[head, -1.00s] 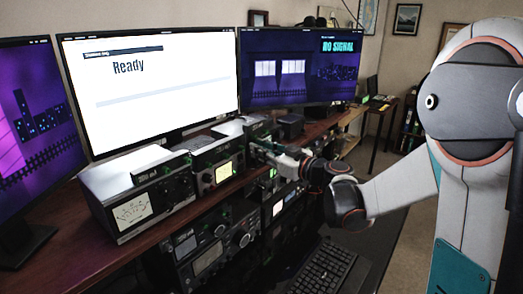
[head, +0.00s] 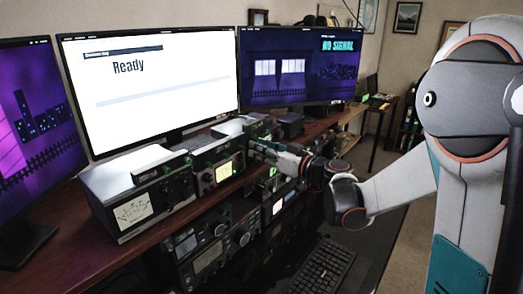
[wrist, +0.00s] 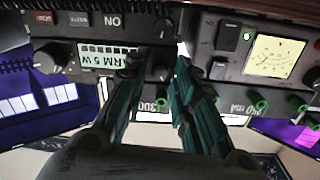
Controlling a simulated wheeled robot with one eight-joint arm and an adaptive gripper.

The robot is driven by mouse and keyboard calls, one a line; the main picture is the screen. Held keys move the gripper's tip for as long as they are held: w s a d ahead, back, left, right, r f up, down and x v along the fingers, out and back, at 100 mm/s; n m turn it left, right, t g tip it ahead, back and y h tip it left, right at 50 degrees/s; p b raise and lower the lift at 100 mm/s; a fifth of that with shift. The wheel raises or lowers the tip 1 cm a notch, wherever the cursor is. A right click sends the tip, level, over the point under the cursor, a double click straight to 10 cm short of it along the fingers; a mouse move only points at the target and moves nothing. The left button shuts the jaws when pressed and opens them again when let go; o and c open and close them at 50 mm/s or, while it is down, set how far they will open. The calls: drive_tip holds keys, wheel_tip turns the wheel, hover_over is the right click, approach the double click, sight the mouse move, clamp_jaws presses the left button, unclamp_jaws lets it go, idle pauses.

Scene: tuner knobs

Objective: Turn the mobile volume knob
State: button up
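The wrist view looks upside down at a row of radio sets. My gripper (wrist: 158,70) has its teal fingers apart, with a clear gap between the tips. A small dark knob (wrist: 160,71) on the radio with the "ARM 5W" display (wrist: 108,57) shows in that gap. I cannot tell whether either finger touches it, and I cannot read a label naming it as the mobile volume knob. A larger dark knob (wrist: 50,57) sits left of the display. In the head view my gripper (head: 258,150) reaches to the far end of the radio row.
A set with a lit round-scale meter (wrist: 272,57) and green-tipped knobs is close to the right finger in the wrist view. Monitors (head: 150,85) stand behind the radios. More radios (head: 208,258) sit below the desk edge, near a keyboard (head: 322,268).

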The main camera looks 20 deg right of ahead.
drive_tip(key=v, duration=1.2)
